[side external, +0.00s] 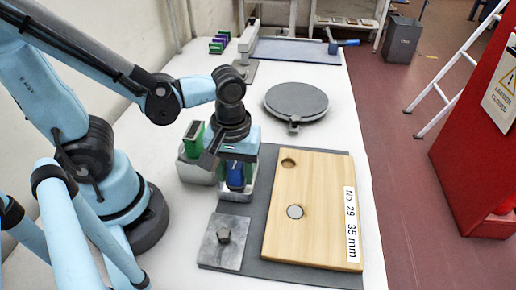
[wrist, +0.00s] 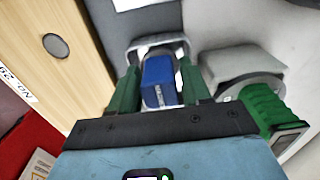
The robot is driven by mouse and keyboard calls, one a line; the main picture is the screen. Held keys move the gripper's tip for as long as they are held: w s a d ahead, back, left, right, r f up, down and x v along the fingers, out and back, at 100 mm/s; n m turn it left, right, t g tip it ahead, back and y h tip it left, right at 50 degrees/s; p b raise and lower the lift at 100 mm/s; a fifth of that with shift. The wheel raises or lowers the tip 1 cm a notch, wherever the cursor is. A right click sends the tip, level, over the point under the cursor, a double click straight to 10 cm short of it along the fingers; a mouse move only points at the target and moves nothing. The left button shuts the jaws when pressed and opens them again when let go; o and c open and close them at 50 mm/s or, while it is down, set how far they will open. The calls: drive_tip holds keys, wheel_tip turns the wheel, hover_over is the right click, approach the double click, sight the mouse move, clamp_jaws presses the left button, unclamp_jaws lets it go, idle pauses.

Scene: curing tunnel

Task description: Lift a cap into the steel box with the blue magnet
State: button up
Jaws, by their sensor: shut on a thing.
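My gripper (wrist: 160,88) is shut on the blue magnet (wrist: 158,72), with a green finger on each side of it. In the side view the blue magnet (side external: 235,177) is upright under my gripper (side external: 236,168), at the steel box (side external: 234,195). In the wrist view the steel box's rim (wrist: 150,42) shows around the magnet's far end. How deep the magnet sits, and whether a cap is under it, is hidden. A round grey cap (side external: 295,212) lies on the wooden board (side external: 318,220); the wrist view also shows it (wrist: 56,45). The board's far round recess (side external: 288,162) looks empty.
A green block (side external: 193,137) stands at a second pale container (side external: 196,171), close beside my gripper. A metal plate with a bolt (side external: 223,238) lies in front. A round grey lid (side external: 296,102) lies behind. The white table is clear on the right edge.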

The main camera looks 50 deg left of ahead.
drive_tip(key=shift+f, duration=0.4)
idle(1.3)
drive_tip(key=shift+r, duration=0.15)
drive_tip(key=shift+r, duration=3.4)
